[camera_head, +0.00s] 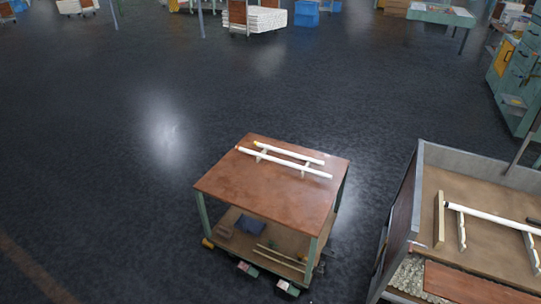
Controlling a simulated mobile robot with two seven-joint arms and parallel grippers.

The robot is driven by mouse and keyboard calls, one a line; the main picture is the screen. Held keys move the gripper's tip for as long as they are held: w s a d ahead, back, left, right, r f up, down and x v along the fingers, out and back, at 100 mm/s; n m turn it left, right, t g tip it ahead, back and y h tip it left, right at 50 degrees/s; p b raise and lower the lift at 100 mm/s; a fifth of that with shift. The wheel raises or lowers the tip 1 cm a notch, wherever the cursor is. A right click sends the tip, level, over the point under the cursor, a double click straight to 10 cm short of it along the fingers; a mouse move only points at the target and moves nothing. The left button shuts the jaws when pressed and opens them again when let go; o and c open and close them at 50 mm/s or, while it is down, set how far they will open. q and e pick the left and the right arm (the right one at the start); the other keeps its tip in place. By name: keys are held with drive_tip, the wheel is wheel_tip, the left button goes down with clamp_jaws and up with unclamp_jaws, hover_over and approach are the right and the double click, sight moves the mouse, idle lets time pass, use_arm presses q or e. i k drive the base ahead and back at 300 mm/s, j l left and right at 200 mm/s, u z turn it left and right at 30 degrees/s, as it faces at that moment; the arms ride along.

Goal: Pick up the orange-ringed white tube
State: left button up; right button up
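Two white tubes lie side by side on pale supports on the brown top of a small cart (225,183). The back tube (290,153) has a small orange-yellow mark at its left end. A third white tube (490,216) with a dark left end lies on pale supports on the bench at the right. Neither of my grippers is in view.
The walled bench (430,180) at lower right stands close to the cart. The cart's lower shelf (232,219) holds a dark blue item and other pieces. Dark floor (110,130) is open left of and behind the cart. Teal cabinets (515,85) stand at far right.

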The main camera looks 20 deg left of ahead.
sight(321, 174)
drive_tip(key=i+j+u, duration=0.35)
drive_tip(key=i+j, duration=0.55)
drive_tip(key=i, duration=0.15)
drive_tip(key=i+j, duration=0.1)
drive_tip(key=j, duration=1.25)
drive_tip(key=i+j, duration=0.2)
drive_tip(key=j, duration=0.15)
drive_tip(key=i+j, duration=0.2)
drive_tip(key=j, duration=0.15)
drive_tip(key=i+j, duration=0.2)
drive_tip(key=j, duration=0.15)
drive_tip(key=i, duration=0.6)
drive_tip(key=l+u, duration=0.05)
